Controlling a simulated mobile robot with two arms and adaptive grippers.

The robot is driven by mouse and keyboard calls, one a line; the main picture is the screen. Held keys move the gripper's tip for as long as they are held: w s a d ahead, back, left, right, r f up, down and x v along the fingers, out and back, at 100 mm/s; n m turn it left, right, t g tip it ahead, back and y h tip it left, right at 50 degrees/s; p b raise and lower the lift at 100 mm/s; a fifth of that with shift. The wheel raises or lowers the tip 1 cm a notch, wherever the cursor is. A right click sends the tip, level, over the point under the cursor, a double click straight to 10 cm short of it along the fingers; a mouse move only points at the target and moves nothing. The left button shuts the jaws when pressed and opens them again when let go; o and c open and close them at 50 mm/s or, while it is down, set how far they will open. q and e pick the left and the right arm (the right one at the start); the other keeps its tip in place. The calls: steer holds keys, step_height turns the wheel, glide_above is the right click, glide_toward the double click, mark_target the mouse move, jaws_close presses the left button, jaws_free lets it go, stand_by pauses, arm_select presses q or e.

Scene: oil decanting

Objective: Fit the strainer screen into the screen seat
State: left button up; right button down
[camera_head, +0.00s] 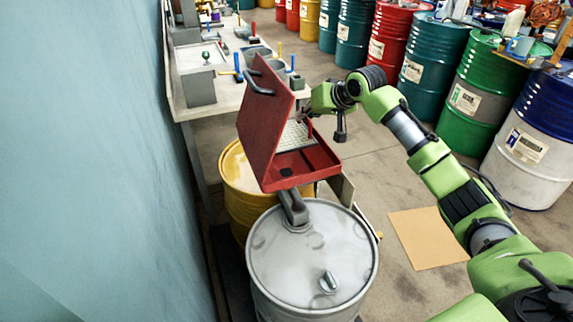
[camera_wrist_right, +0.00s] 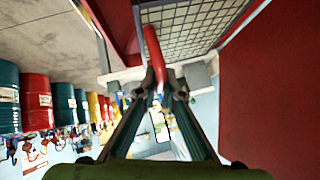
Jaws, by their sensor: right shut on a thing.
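The strainer screen (camera_head: 293,138) is a pale mesh panel at the back part of the open red box (camera_head: 308,171). The mesh also shows at the top of the right wrist view (camera_wrist_right: 196,28), with a red handle (camera_wrist_right: 154,52) on it. My right gripper (camera_head: 306,117) is at the box's right side, shut on that red handle (camera_wrist_right: 158,82). The screen seat is not clearly visible; the screen and the raised red lid (camera_head: 262,122) hide much of the inside. I cannot tell whether the screen rests in the seat or hangs above it. My left gripper is not in view.
The red box stands over a yellow drum (camera_head: 238,181), behind a grey-white drum (camera_head: 318,259). A blue wall (camera_head: 90,140) is close on the left. A workbench (camera_head: 220,100) with tools is behind. Coloured drums (camera_head: 470,95) line the right; the floor between is mostly clear.

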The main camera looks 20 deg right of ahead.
steer(key=shift+s+a+f, duration=0.15)
steer(key=shift+s+a, duration=0.35)
steer(key=shift+s, duration=0.1)
step_height(320, 180, down, 10)
steer(key=shift+p, duration=0.75)
steer(key=c, duration=2.4)
jaws_free()
steer(key=shift+s, duration=0.1)
steer(key=shift+c, duration=0.2)
steer(key=b+v, duration=0.1)
steer(key=v, duration=1.1)
